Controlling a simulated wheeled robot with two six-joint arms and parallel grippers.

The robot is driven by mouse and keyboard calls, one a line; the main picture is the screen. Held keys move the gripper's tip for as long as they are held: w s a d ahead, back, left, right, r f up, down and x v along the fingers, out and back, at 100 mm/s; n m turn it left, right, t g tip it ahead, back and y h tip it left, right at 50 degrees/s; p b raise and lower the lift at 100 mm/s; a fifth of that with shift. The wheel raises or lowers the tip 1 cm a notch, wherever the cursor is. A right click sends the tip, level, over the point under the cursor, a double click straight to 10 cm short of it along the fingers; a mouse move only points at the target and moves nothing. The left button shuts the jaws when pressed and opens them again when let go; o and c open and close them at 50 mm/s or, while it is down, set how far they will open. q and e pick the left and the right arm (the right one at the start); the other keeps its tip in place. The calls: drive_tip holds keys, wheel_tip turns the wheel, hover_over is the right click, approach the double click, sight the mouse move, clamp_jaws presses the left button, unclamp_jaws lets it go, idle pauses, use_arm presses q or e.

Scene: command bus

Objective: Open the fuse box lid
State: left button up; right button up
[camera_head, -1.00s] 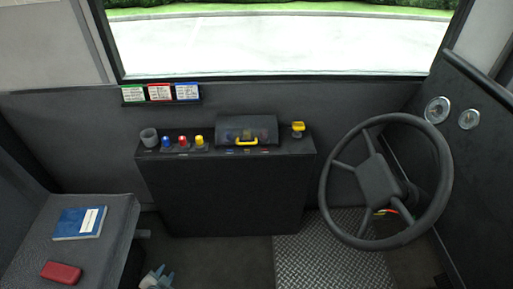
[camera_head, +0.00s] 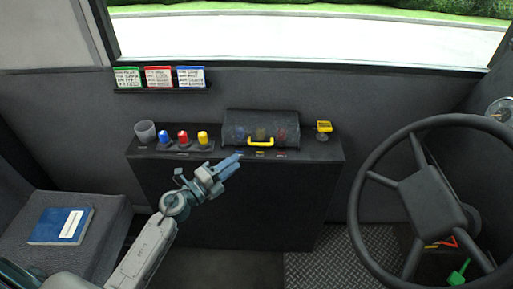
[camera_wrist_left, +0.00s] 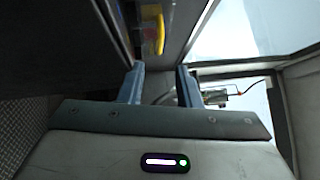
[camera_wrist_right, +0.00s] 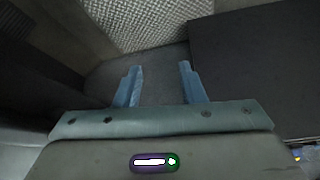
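The fuse box (camera_head: 235,127) sits on the dark console with its translucent dark lid closed. Its yellow handle (camera_head: 261,142) is on the front edge of the lid; blurred coloured shapes show through the lid. My left gripper (camera_head: 234,165) is in front of the console, a little below and left of the handle, and touches nothing. In the left wrist view its fingers (camera_wrist_left: 158,85) are apart and empty, with the yellow handle (camera_wrist_left: 160,32) beyond them. My right gripper (camera_wrist_right: 157,85) shows only in its wrist view, low over the floor, fingers apart and empty.
A grey cup (camera_head: 145,131) and blue, red and yellow knobs (camera_head: 183,138) stand left of the box. A yellow-topped switch (camera_head: 323,128) stands to its right. The steering wheel (camera_head: 428,205) fills the right side. A blue book (camera_head: 60,226) lies on the seat.

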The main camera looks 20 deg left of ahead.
use_arm(q)
approach(261, 131)
drive_tip(key=w+d, duration=0.1)
drive_tip(key=d, duration=0.1)
drive_tip(key=w+d+f, duration=0.1)
drive_tip(key=w+d, duration=0.1)
drive_tip(key=shift+d+f+p, duration=0.1)
drive_tip(key=shift+p, duration=0.2)
clamp_jaws()
